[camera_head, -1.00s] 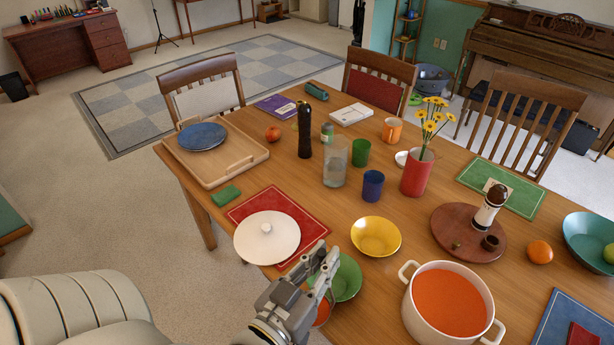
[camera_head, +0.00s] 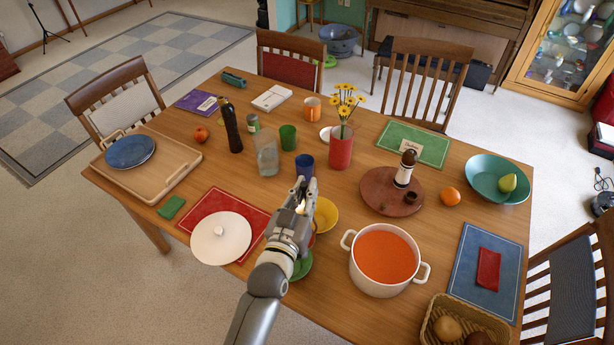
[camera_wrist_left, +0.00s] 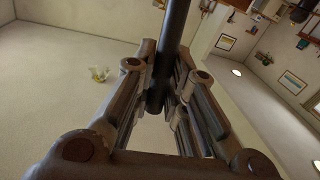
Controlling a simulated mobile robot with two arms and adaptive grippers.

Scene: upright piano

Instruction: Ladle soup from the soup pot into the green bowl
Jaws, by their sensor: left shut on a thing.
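The white soup pot (camera_head: 362,277) stands at the table's front right, filled with orange soup (camera_head: 385,255). The green bowl (camera_head: 302,266) is left of it, mostly hidden behind my left arm; its contents cannot be seen. My left gripper (camera_head: 304,193) is raised above the table, over the area of the green and yellow bowls. In the left wrist view its fingers (camera_wrist_left: 160,105) are shut on a dark rod, the ladle's handle (camera_wrist_left: 173,40). The ladle's bowl is not clearly visible. My right gripper is not in view.
A yellow bowl (camera_head: 326,214) is partly behind my left gripper. A blue cup (camera_head: 304,167) and a glass pitcher (camera_head: 266,155) stand behind it. A round wooden board (camera_head: 375,190) holds a pepper mill. A basket (camera_head: 435,325) is at the front right.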

